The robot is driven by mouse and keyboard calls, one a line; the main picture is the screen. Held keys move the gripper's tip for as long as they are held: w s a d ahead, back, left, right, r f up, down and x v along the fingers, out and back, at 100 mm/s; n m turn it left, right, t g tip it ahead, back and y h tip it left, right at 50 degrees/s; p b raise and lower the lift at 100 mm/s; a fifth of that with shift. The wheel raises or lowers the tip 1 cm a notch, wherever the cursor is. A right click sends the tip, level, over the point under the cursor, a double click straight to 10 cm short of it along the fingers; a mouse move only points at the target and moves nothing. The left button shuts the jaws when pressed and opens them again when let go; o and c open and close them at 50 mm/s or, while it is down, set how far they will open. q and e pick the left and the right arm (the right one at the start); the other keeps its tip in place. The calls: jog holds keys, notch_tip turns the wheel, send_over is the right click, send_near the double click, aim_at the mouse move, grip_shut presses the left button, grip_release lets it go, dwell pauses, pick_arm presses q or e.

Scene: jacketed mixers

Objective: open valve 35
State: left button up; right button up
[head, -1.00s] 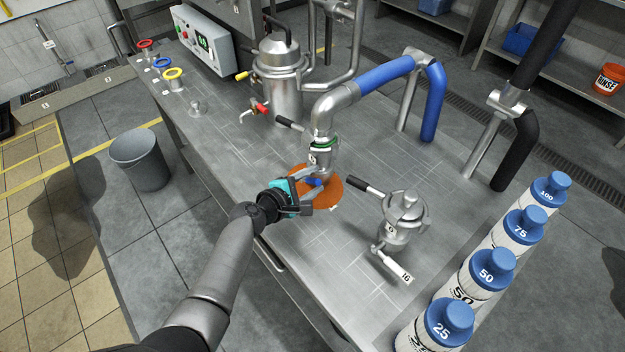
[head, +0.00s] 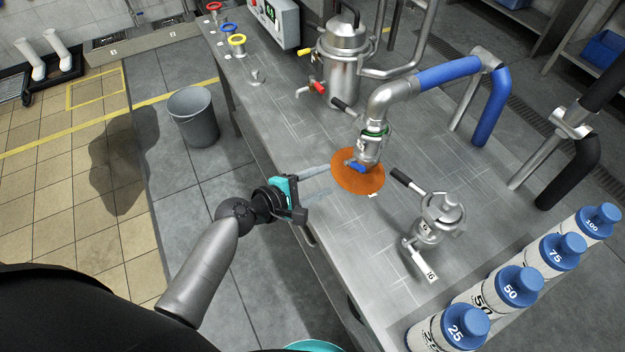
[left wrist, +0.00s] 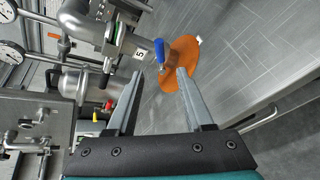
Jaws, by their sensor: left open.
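The valve with a blue handle (head: 357,167) sits at the low end of the bent steel pipe (head: 392,98), above an orange round patch (head: 358,180) on the table. A small white label is on its body; only a "5" is readable in the left wrist view, where the blue handle (left wrist: 159,51) points past the fingertips. My left gripper (head: 326,180) is open and empty, at the table's near edge, left of the valve and apart from it. In the left wrist view the handle lies beyond the gap between the fingertips (left wrist: 160,73). My right gripper is not seen.
Several blue-capped bottles (head: 520,287) line the right side. A steel vessel (head: 342,62) with a red-handled tap stands behind. A grey bin (head: 193,116) is on the floor at left.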

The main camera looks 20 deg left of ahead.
pick_arm(q)
jog(key=shift+v, duration=1.3)
jog(key=shift+c, duration=0.2)
